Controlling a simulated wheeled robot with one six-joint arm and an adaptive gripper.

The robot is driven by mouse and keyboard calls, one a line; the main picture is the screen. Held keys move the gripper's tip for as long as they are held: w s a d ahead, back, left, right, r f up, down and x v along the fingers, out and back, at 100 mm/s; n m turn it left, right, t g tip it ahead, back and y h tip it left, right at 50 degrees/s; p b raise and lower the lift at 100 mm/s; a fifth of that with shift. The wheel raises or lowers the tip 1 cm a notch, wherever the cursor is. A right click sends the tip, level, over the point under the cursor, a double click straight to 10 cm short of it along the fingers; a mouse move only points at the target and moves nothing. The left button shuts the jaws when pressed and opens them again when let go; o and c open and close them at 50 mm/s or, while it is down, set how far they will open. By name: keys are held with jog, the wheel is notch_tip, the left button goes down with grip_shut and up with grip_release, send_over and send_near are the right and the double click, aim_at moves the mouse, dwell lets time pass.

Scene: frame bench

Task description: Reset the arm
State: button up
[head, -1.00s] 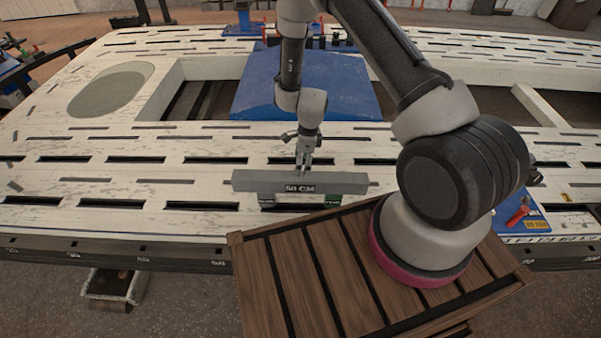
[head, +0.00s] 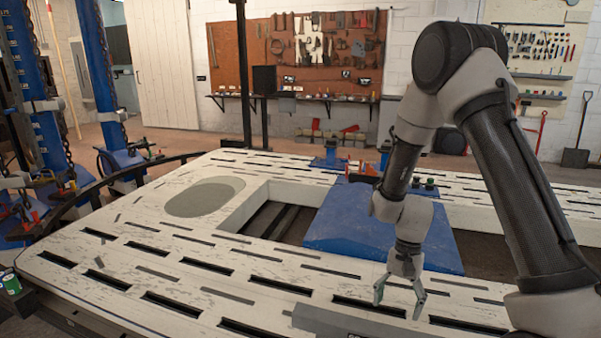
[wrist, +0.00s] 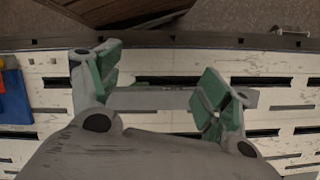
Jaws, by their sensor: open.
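My gripper (head: 398,303) is open and empty, pointing down over the white slotted bench (head: 75,262). A grey bar (head: 345,324) lies on the bench at the bottom edge of the head view, just in front of the fingertips and partly cut off. In the wrist view my gripper (wrist: 160,88) has its two green-padded fingers spread wide. The grey bar (wrist: 150,101) shows between and beyond them. I cannot tell the exact gap between the fingers and the bar.
A blue sloped block (head: 330,225) sits in the bench opening behind my gripper. Blue posts with chains (head: 97,60) stand at the left. A tool board (head: 290,50) hangs on the back wall.

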jog(key=s+d+r+n+t, duration=0.2)
jog(key=s+r, duration=0.3)
jog(key=r, duration=0.6)
jog(key=s+d+r+n+t+h, duration=0.1)
jog(key=s+d+r, duration=0.4)
jog(key=r, duration=0.6)
jog(key=s+d+r+n+t, duration=0.3)
jog(key=s+d+r+t, duration=0.1)
jog(key=r, duration=0.7)
jog(key=shift+s+d+r+n+t, duration=0.35)
jog(key=shift+s+t, duration=0.25)
jog(key=shift+s, duration=0.2)
